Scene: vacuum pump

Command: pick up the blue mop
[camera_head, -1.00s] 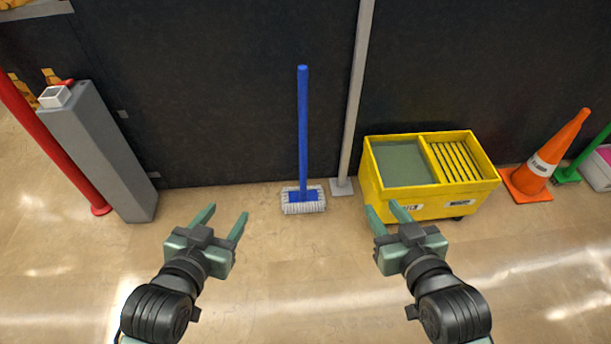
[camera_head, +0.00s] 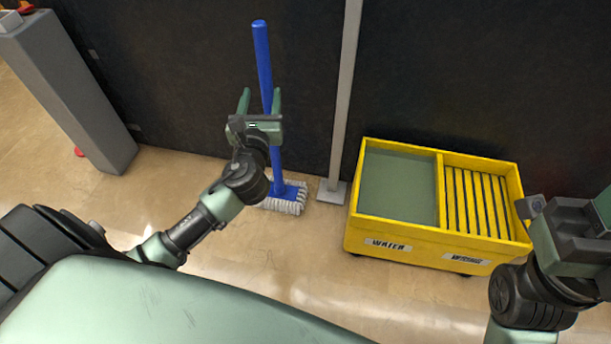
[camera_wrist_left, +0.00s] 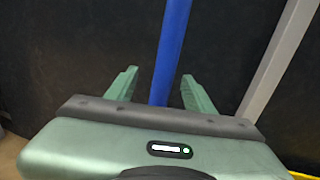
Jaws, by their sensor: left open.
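The blue mop (camera_head: 262,60) stands against the dark wall, its handle leaning slightly and its white-fringed head (camera_head: 285,197) on the floor. My left gripper (camera_head: 260,98) is open in front of the handle, with a finger on either side of it in the picture. In the left wrist view the blue handle (camera_wrist_left: 172,45) runs between the two open fingers of the gripper (camera_wrist_left: 158,85); I cannot tell whether it is fully between them in depth. My right arm (camera_head: 565,240) is at the right edge; its fingertips are not clearly visible.
A grey post (camera_head: 345,95) on a flat base stands just right of the mop. A yellow wringer cart (camera_head: 400,235) labelled WATER stands further right, near my right arm. A grey pillar (camera_head: 70,90) is at the left. Floor between pillar and mop is clear.

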